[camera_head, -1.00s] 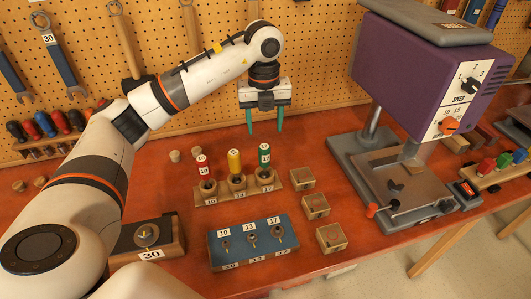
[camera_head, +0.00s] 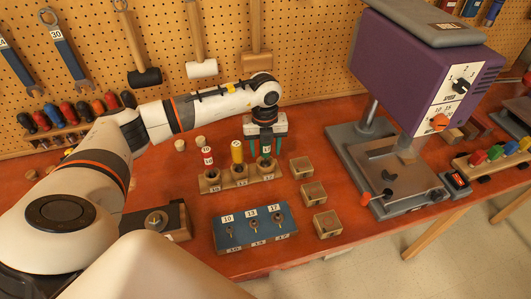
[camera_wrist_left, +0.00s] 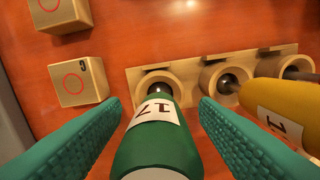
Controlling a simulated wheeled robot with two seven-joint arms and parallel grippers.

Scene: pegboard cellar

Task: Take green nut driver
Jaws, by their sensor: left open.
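The green nut driver (camera_head: 267,152), labelled 17, stands upright in the right-hand hole of the wooden stand (camera_head: 240,182). In the left wrist view the green nut driver (camera_wrist_left: 158,140) lies between the two teal fingers. My left gripper (camera_head: 267,165) is lowered over it, open, with a finger on each side and a visible gap to the handle. The wrist view shows the left gripper (camera_wrist_left: 160,140) from close up. The yellow driver (camera_head: 237,152) and the red driver (camera_head: 208,157) stand in the same stand, to the left. My right gripper is not in view.
A blue block (camera_head: 230,238) labelled 10, 13, 17 sits in front of the stand. Several small wooden blocks, one here (camera_head: 302,168), stand to the right. A purple drill press (camera_head: 420,75) stands further right. Red tabletop is clear between them.

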